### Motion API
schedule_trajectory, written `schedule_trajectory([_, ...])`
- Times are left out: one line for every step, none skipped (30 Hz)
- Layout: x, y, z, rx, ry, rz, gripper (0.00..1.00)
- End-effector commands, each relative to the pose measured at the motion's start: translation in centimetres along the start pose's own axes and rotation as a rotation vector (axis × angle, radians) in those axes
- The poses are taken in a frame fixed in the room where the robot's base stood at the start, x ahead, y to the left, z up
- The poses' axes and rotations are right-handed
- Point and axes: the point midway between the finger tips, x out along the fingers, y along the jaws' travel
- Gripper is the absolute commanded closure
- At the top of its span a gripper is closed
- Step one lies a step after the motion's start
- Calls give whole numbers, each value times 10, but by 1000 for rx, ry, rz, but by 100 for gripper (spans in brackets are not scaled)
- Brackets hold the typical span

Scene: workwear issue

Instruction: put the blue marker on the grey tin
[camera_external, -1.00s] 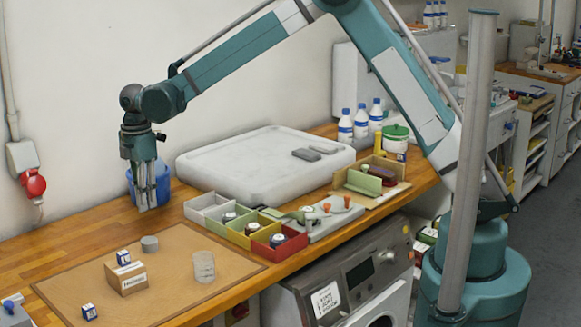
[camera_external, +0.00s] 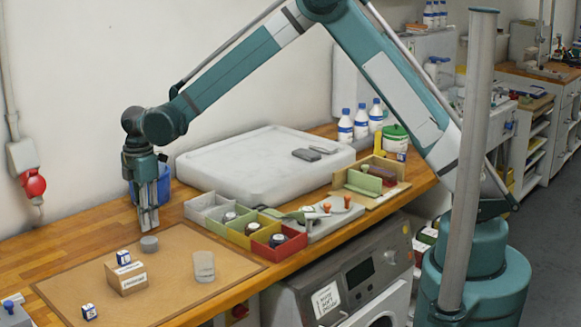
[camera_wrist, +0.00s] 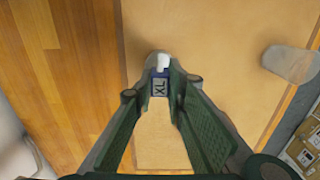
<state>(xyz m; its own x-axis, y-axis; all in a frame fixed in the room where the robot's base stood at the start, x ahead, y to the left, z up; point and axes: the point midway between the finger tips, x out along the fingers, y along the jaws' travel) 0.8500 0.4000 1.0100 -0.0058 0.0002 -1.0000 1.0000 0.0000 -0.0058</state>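The grey tin, a short grey cylinder (camera_external: 149,243), stands on the tan mat. A blue and white cube (camera_external: 123,257), which I take as the blue marker, sits on top of a small cardboard box (camera_external: 128,279). My gripper (camera_external: 148,229) points down just above and behind the tin in the external view, with no cube seen in it there. In the wrist view a blue block marked XL (camera_wrist: 160,84) shows between my gripper's fingers (camera_wrist: 162,96), which stand apart. A grey rounded shape lies just behind it.
Another blue and white cube (camera_external: 88,311) lies at the mat's front left. A grey cup-like piece (camera_external: 204,266) stands on the mat to the right. Coloured bins (camera_external: 235,233) and a large white slab (camera_external: 240,175) lie to the right and behind; a blue bucket (camera_external: 163,184) is behind my gripper.

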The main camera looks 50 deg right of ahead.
Motion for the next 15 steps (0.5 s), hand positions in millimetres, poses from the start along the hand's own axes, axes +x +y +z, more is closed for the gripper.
schedule_trajectory([2, 0, 0, 0, 0, 0, 91])
schedule_trajectory([3, 0, 0, 0, 0, 0, 91])
schedule_trajectory([6, 0, 0, 0, 0, 0, 91])
schedule_trajectory([8, 0, 0, 0, 0, 0, 91])
schedule_trajectory([11, 0, 0, 0, 0, 0, 91])
schedule_trajectory([15, 0, 0, 0, 0, 0, 91])
schedule_trajectory([18, 0, 0, 0, 0, 0, 91])
schedule_trajectory([22, 0, 0, 0, 0, 0, 91])
schedule_trajectory([26, 0, 0, 0, 0, 0, 91])
schedule_trajectory([29, 0, 0, 0, 0, 0, 91])
schedule_trajectory([31, 0, 0, 0, 0, 0, 91])
schedule_trajectory([34, 0, 0, 0, 0, 0, 91])
schedule_trajectory([35, 0, 0, 0, 0, 0, 91])
schedule_trajectory([36, 0, 0, 0, 0, 0, 91])
schedule_trajectory([37, 0, 0, 0, 0, 0, 91])
